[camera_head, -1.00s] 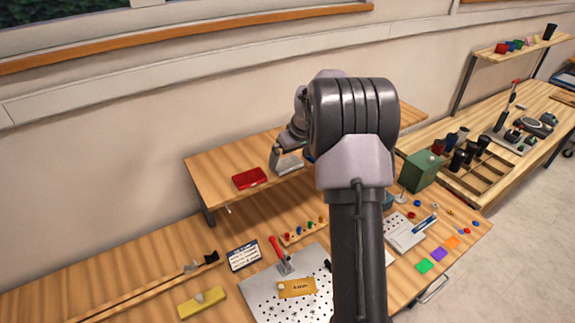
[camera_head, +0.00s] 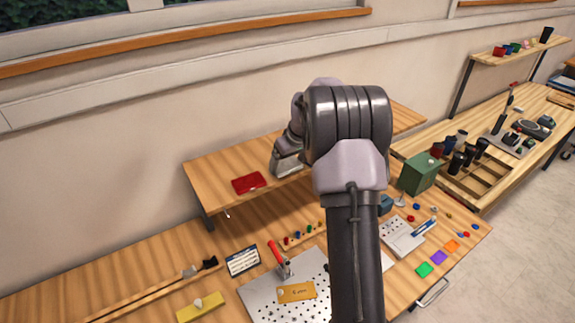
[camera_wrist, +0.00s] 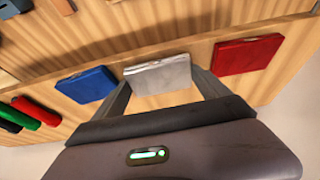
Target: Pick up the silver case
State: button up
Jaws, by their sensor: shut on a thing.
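The silver case (camera_wrist: 158,75) is in the middle of the wrist view, between the red and the blue case. My gripper (camera_wrist: 160,80) has one finger on each side of it and is shut on it. In the head view the silver case (camera_head: 286,167) shows only partly at the raised shelf, below my gripper (camera_head: 288,154). My own arm covers much of the area to its right. I cannot tell whether the case is clear of the shelf.
The red case (camera_head: 248,183) lies on the shelf (camera_head: 215,178) to the left. The blue case (camera_wrist: 87,85) lies close on the other side; my arm hides it in the head view. A green box (camera_head: 418,175) stands right of my arm. The wall is behind the shelf.

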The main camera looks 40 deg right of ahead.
notch_tip(320, 180, up, 3)
jog(key=shift+f, duration=0.15)
jog(key=s+a+r+b, duration=0.1)
jog(key=s+a, duration=0.8)
jog(key=s, duration=0.4)
jog(key=shift+s+r+b, duration=0.25)
jog(key=shift+b, duration=0.15)
